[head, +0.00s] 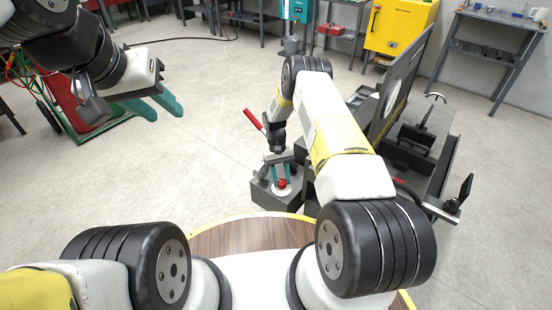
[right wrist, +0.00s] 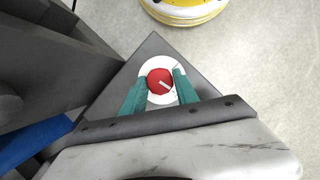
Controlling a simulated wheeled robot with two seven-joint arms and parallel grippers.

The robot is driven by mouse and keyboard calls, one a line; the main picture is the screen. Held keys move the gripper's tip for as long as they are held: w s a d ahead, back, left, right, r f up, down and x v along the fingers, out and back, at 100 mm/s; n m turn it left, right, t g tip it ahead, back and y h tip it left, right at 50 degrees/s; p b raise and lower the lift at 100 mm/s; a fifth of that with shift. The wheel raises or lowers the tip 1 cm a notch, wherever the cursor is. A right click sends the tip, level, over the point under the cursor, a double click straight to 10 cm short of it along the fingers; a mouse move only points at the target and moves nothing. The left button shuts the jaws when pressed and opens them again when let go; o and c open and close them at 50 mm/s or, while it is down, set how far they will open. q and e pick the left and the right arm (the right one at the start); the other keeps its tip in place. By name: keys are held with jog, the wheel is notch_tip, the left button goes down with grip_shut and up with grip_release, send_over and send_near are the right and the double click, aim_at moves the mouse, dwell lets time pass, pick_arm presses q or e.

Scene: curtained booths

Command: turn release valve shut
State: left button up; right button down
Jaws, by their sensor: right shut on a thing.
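The release valve is a round red knob (head: 282,183) with a pale mark across it, on a grey base (head: 262,197). In the right wrist view the red knob (right wrist: 159,79) sits on a white disc, between the teal fingers. My right gripper (head: 281,176) reaches down over it and is shut on the knob, one finger on each side. My left gripper (head: 150,106) is raised at the upper left, far from the valve, with its teal fingers apart and empty.
A grey machine with a tilted panel (head: 399,82) stands close to the right of the valve. A yellow cabinet (head: 400,27) and a shelf (head: 493,47) stand at the back. Open floor lies left of the valve.

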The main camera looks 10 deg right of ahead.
jog(key=shift+m+y, duration=0.4)
jog(key=shift+m, duration=0.5)
jog(key=c, duration=0.9)
grip_release()
jog(key=shift+c, duration=0.2)
jog(key=v, duration=0.7)
jog(key=shift+w+r, duration=0.2)
jog(key=shift+r, duration=0.2)
jog(key=shift+d, duration=0.1)
